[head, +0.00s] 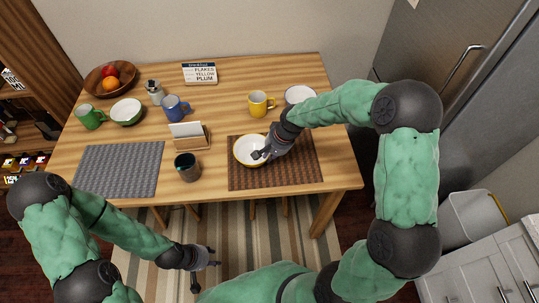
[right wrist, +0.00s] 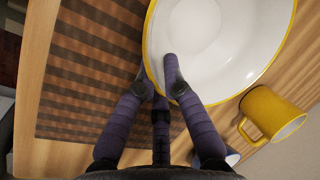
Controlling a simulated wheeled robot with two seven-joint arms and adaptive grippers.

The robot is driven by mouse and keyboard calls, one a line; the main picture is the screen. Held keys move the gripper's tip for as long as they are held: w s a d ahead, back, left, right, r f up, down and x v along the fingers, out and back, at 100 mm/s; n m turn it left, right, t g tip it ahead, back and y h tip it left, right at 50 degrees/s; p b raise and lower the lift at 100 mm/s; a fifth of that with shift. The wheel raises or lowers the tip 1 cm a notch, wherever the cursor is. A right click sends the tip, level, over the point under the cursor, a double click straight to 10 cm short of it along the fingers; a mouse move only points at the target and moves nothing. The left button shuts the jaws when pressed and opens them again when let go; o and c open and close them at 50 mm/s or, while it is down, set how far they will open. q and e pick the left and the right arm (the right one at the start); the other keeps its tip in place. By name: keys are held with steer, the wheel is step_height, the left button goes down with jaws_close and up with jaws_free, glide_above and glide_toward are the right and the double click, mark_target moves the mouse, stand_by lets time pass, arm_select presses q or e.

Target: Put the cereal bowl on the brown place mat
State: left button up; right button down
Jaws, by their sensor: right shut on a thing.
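A white bowl with a yellow rim (head: 247,148) is in my right gripper (head: 264,154), over the upper left part of the brown place mat (head: 285,178). In the right wrist view the fingers (right wrist: 157,78) pinch the near rim of the bowl (right wrist: 215,60), one finger inside it. The woven brown mat (right wrist: 85,75) shows beside the bowl there. I cannot tell whether the bowl touches the mat. My left gripper (head: 207,275) is open and empty, low in front of the table.
A dark mug (head: 187,170) and a card holder (head: 190,137) stand left of the brown mat. A yellow mug (head: 260,104) is behind it.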

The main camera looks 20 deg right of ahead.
steer(key=c, duration=1.3)
jaws_free()
steer(key=shift+c, duration=0.2)
steer(key=shift+r+p, duration=0.3)
steer(key=shift+r, duration=0.2)
steer(key=p+v, duration=0.4)
steer(key=v, duration=0.7)
steer(key=shift+d+r, duration=0.1)
